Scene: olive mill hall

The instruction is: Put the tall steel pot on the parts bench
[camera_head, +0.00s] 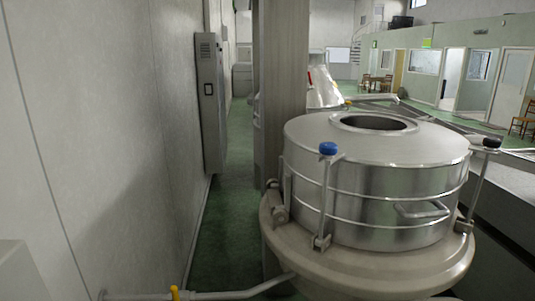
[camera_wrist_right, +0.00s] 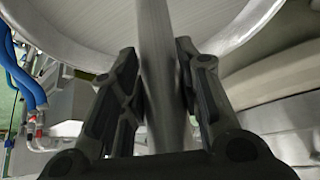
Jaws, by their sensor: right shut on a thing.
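In the right wrist view my right gripper (camera_wrist_right: 163,105) has its two dark fingers closed on a smooth grey steel bar-like part (camera_wrist_right: 157,60) that runs up between them. Behind it a wide round steel surface with a pale rim (camera_wrist_right: 225,25) fills the top of the view. I take this to be the tall steel pot, though only part of it shows and its full shape is cut off. Neither gripper shows in the head view, and no pot that I can pick out as the task's shows there. I cannot pick out the parts bench in either view.
A large lidded steel vessel (camera_head: 375,190) with clamps and a blue knob (camera_head: 328,148) stands close at the right. A grey column (camera_head: 283,90) rises behind it. A wall cabinet (camera_head: 210,100) is at the left. Green floor (camera_head: 228,210) lies free between wall and vessel.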

